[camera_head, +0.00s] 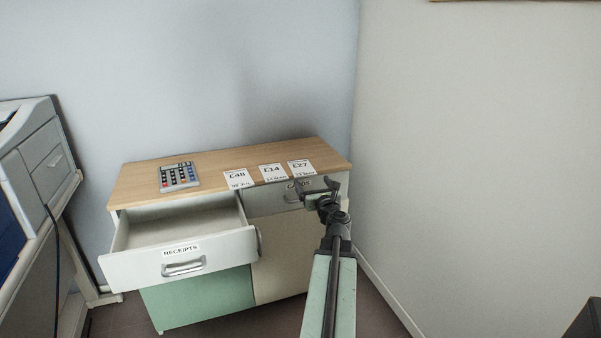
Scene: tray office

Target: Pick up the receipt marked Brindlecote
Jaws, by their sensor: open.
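Three white receipts lie in a row along the front edge of the wooden cabinet top. The left receipt (238,179) reads £48, the middle receipt (273,172) £14 and the right receipt (301,167) £27. The small writing under each amount is too blurred to read, so I cannot tell which is marked Brindlecote. My gripper (317,186) is open and empty. In the picture it appears just below and right of the £27 receipt, in front of the cabinet's right drawer, and it covers part of that drawer's front.
The cabinet (140,181) stands near the wall corner. Its left drawer (215,248), labelled RECEIPTS, is pulled out and looks empty. The right drawer (262,201) is shut. A calculator (179,176) lies on the cabinet top. A grey machine (45,160) stands at far left.

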